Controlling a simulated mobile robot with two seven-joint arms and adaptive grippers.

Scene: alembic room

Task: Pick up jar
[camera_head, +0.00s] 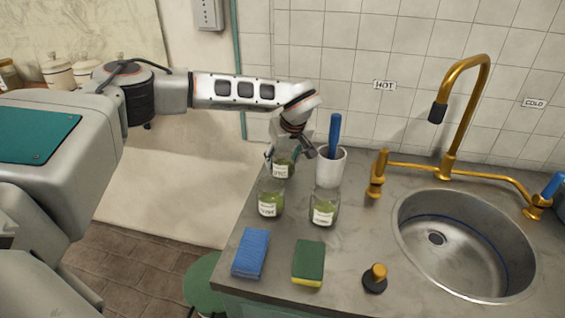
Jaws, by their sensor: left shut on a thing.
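Three similar glass jars with green contents and white labels are on the grey counter left of the sink. The back jar (283,168) is in my left gripper (289,158), which comes down on it from above with its fingers around the upper part. I cannot tell whether this jar is lifted off the counter. The front left jar (270,200) and the front right jar (323,209) stand upright just in front of it. My right gripper is not in view.
A white cup (331,168) with a blue-handled tool stands close right of the held jar. A blue cloth (251,253), a sponge (308,262) and a brass-topped knob (375,278) lie along the front. The sink (465,245) and brass faucet (447,160) are at the right.

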